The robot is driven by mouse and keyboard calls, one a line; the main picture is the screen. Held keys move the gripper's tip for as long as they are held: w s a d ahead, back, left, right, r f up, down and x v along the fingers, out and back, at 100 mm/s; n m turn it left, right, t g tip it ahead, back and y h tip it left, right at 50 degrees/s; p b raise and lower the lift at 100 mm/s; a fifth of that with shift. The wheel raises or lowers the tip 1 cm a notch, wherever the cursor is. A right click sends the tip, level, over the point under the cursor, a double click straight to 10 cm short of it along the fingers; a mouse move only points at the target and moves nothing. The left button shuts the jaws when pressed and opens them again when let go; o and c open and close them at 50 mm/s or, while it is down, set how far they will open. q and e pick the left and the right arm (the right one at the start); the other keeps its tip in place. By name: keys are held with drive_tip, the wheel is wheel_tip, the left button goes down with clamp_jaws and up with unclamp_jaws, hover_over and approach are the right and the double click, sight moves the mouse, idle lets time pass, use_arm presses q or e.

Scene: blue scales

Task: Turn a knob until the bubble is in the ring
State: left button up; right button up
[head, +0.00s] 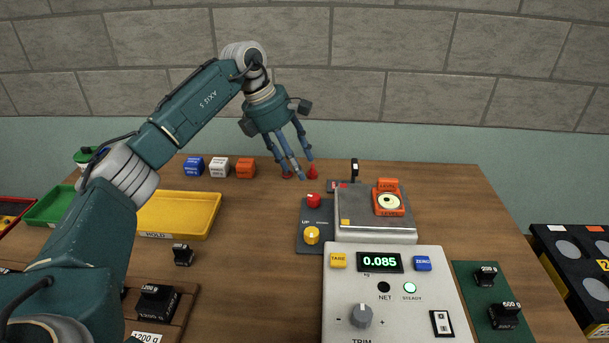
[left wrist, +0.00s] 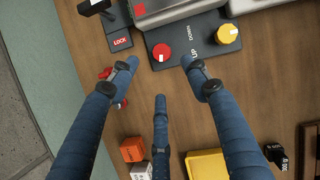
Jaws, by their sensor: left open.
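A red knob (head: 313,200) and a yellow knob (head: 311,236) stand on a dark plate marked UP at the left side of the scale's weighing unit (head: 375,233). In the left wrist view the red knob (left wrist: 161,52) and yellow knob (left wrist: 227,33) lie by UP and DOWN lettering. An orange bubble level (head: 388,211) sits on the unit; its bubble is too small to place against the ring. My left gripper (head: 294,170) is open and empty, above and behind the red knob; its three blue fingers (left wrist: 160,76) show in the wrist view. My right gripper is out of view.
A control box (head: 395,285) reads 0.085 and has a grey trim knob (head: 361,315). Two small red pieces stand beneath my fingers, one of them the right piece (head: 312,172). A dark LOCK lever (head: 354,168) stands behind the unit. A yellow tray (head: 207,231) lies left.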

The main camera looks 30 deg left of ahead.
sight(313, 196)
use_arm(q)
drive_tip(key=d+f+n+p, duration=0.1)
drive_tip(key=f, duration=0.2)
drive_tip(key=w+d+f+n+p, duration=0.1)
drive_tip(key=f, duration=0.3)
drive_tip(key=w+d+f+n, duration=0.1)
drive_tip(key=f, duration=0.2)
drive_tip(key=shift+w+d+f+t+y+p, duration=0.15)
drive_tip(key=shift+d+f+t+y+p, duration=0.05)
drive_tip(key=shift+f+t+y+p, duration=0.2)
drive_tip(key=shift+c, duration=0.5)
drive_tip(key=shift+r, duration=0.1)
drive_tip(key=c, duration=1)
